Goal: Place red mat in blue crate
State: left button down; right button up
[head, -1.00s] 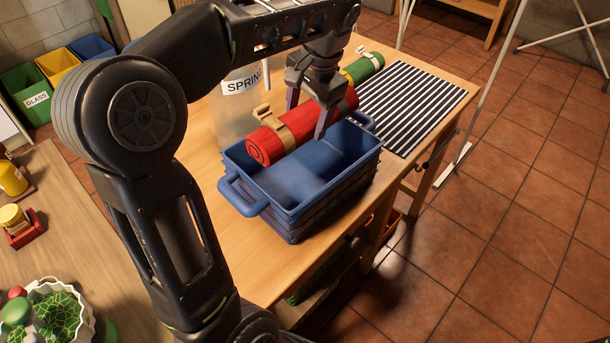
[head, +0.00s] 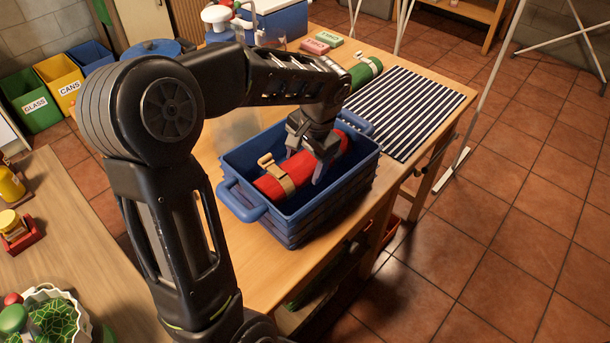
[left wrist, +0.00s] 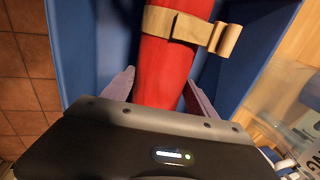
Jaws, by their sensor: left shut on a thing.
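The red mat (head: 303,176) is rolled up with a tan strap around it and lies lengthwise inside the blue crate (head: 246,157), below the rim. My left gripper (head: 318,172) reaches down into the crate and is shut on the rolled mat. In the left wrist view the mat (left wrist: 165,70) runs between the two fingers, with the blue crate wall (left wrist: 75,50) beside it. Whether the mat rests on the crate floor is hidden. My right gripper is not in view.
A green roll (head: 366,72) and a striped cloth (head: 405,108) lie behind and right of the crate on the wooden table. Two small boxes (head: 316,46) and a blue cooler (head: 275,20) stand at the back. Tiled floor is open at right.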

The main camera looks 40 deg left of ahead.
aim_at(313, 170)
pick_arm(q)
jog(key=shift+d+x, duration=0.25)
jog(key=shift+x, duration=0.9)
jog(key=shift+d+x, duration=0.25)
jog(key=shift+x, duration=0.9)
jog(key=shift+s+f, duration=0.1)
jog(key=shift+f, duration=0.1)
jog(key=c, duration=0.5)
grip_release()
jog(key=shift+r, duration=0.25)
jog(key=v, duration=1.1)
jog(key=shift+d+r, duration=0.1)
jog(key=shift+r, duration=0.3)
